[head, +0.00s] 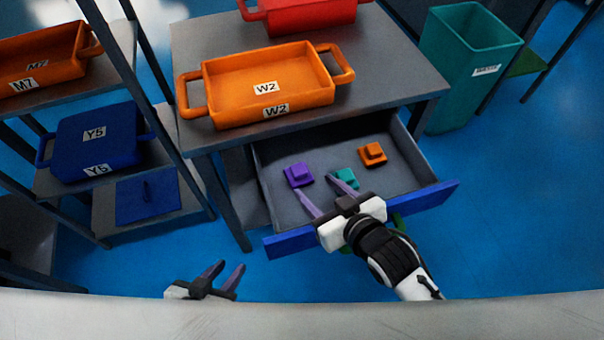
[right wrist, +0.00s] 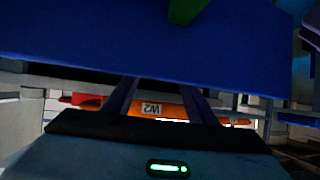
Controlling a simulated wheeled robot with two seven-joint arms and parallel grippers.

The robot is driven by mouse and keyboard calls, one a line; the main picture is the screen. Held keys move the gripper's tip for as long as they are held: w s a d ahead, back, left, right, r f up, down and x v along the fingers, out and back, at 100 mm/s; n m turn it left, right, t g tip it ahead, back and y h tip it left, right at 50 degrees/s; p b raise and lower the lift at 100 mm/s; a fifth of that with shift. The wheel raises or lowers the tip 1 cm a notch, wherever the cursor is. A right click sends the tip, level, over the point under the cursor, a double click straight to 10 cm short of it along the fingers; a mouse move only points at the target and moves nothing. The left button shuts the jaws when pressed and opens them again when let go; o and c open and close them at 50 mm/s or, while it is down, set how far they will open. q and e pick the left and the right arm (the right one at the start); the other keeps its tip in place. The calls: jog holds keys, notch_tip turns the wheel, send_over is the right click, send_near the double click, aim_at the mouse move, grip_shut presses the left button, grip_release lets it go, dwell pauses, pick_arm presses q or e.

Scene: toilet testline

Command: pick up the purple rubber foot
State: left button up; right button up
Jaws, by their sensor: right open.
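The purple rubber foot (head: 299,175) lies at the left inside the open drawer (head: 405,188). My right gripper (head: 322,186) reaches over the drawer's blue front, its open fingers pointing into the drawer. Its left finger is close to the purple foot, on the near side; whether they touch I cannot tell. The jaws are empty. The fingers also show in the right wrist view (right wrist: 160,95), where the foot cannot be made out. My left gripper (head: 226,273) is open and empty, low at the left, away from the drawer.
A teal foot (head: 346,178) is partly behind my right gripper, and an orange foot (head: 372,154) lies farther back. The orange W2 tray (head: 268,88) stands on the table above. A blue Y5 tray (head: 95,140) is on the left shelf. A teal bin (head: 468,65) stands at right.

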aim_at(301, 171)
jog(key=x, duration=0.8)
jog(key=shift+w+b, duration=0.4)
jog(key=shift+w, duration=0.05)
jog(key=c, duration=1.2)
